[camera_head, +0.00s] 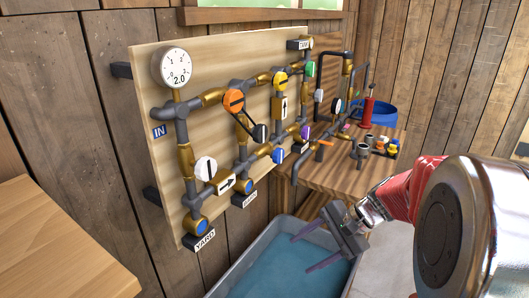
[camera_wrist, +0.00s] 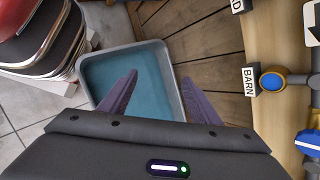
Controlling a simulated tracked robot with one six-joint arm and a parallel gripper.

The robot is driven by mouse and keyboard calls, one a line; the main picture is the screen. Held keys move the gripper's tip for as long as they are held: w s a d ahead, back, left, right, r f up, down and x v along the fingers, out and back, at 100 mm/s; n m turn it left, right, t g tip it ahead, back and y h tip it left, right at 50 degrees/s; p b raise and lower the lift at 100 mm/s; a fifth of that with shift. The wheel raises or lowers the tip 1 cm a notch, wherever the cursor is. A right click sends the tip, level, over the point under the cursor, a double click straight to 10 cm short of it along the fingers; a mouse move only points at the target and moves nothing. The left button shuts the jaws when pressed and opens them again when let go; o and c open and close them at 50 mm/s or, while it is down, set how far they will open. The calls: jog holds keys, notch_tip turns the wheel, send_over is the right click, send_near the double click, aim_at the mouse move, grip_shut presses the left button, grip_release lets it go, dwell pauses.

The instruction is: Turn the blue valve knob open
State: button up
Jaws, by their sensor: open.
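A blue valve knob (camera_head: 278,155) with a white mark sits low on the pipework of the wooden panel in the head view, right of the BARN outlet. A blue part with a white mark, probably the same knob (camera_wrist: 308,143), is cut off by the right edge of the wrist view. My gripper (camera_head: 300,254) is open and empty over the grey water tub, below and to the right of the panel, well apart from the knob. In the wrist view my gripper (camera_wrist: 160,77) shows its two fingers spread above the tub.
The pipe panel (camera_head: 150,95) carries a gauge (camera_head: 175,67), an orange knob (camera_head: 234,102), a yellow knob (camera_head: 281,80) and a white knob (camera_head: 206,169). The water tub (camera_head: 225,285) stands below. A workbench (camera_head: 335,182) with fittings stands behind; another wooden surface (camera_head: 50,250) is at left.

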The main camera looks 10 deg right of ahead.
jog(key=w+d+r+m+t+y, duration=0.1)
jog(key=w+d+m+t+y, duration=0.1)
jog(key=w+d+m+t, duration=0.3)
jog(key=m+t+y, duration=0.3)
jog(key=m+t, duration=0.2)
jog(key=m, duration=0.2)
send_near(281, 156)
jog(key=v, duration=0.3)
jog(key=shift+w+r, duration=0.1)
jog(key=shift+w, duration=0.05)
jog(key=shift+w, duration=0.1)
jog(key=x, duration=1.3)
jog(key=shift+w+a, duration=0.15)
jog(key=shift+a, duration=0.15)
